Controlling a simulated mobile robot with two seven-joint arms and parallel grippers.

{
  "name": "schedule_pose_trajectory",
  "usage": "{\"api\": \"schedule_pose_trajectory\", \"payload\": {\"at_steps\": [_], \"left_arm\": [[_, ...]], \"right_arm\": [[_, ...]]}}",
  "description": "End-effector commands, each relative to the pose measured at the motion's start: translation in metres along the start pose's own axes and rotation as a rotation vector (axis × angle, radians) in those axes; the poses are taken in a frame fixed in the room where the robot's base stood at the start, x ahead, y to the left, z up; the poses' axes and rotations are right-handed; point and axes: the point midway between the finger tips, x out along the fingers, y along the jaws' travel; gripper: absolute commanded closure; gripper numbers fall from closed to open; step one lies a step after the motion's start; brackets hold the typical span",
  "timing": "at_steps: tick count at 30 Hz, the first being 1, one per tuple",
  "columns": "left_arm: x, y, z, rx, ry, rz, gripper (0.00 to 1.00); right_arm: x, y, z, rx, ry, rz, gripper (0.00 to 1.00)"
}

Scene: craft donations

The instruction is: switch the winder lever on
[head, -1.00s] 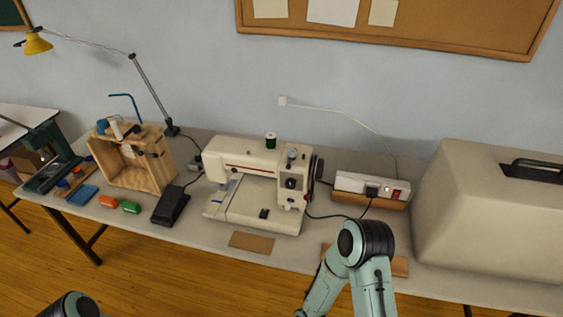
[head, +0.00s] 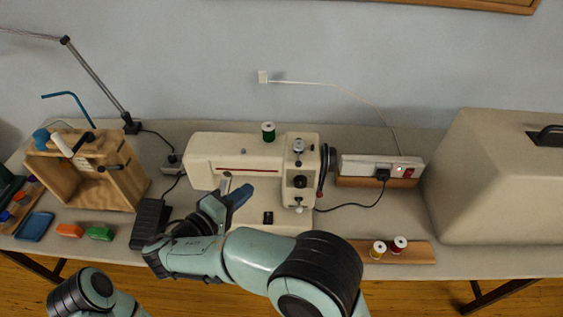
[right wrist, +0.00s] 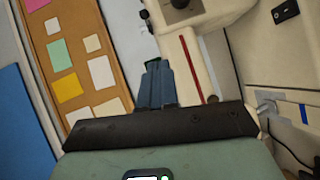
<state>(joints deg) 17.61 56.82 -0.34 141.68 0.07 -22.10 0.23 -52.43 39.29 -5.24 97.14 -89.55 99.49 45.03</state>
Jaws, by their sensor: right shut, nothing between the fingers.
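The cream sewing machine (head: 235,157) stands in the middle of the table. A small winder post with a pale disc (head: 298,146) sits on top of its right end; I cannot make out the lever or its position. In the right wrist view the winder parts (right wrist: 145,18) are small, above and left of my fingers. My right gripper (head: 243,190) is shut and empty, in front of the machine's left part, with its blue fingers pointing toward the machine. Its fingers show in the right wrist view (right wrist: 157,72) too, with the green spool just beyond their tips. My left gripper is out of view.
The green spool (head: 268,131) stands on the machine's top. A power strip (head: 380,166) and large beige cover (head: 495,185) are to the right. A wooden board (head: 410,252) with two spools lies in front. A wooden box (head: 85,170) and black pedal (head: 149,220) are left.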

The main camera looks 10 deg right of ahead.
Motion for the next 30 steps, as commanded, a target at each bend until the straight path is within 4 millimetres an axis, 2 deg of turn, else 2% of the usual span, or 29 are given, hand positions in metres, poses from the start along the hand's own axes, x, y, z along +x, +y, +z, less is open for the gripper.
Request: {"api": "schedule_pose_trajectory", "payload": {"at_steps": [4, 13, 17, 20, 30], "left_arm": [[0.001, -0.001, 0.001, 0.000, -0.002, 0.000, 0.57], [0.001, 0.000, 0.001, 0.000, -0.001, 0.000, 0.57], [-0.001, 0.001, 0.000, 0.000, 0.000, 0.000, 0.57], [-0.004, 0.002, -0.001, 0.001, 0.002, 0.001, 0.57], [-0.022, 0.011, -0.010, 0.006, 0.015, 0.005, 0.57]], "right_arm": [[-0.009, 0.015, -0.002, 0.041, 0.008, 0.045, 1.00], [-0.008, 0.015, -0.002, 0.039, 0.008, 0.045, 1.00], [0.000, 0.016, -0.002, 0.038, 0.006, 0.045, 1.00], [0.015, 0.017, -0.002, 0.038, 0.004, 0.044, 1.00], [0.087, 0.021, -0.003, 0.037, 0.004, 0.045, 1.00]]}}
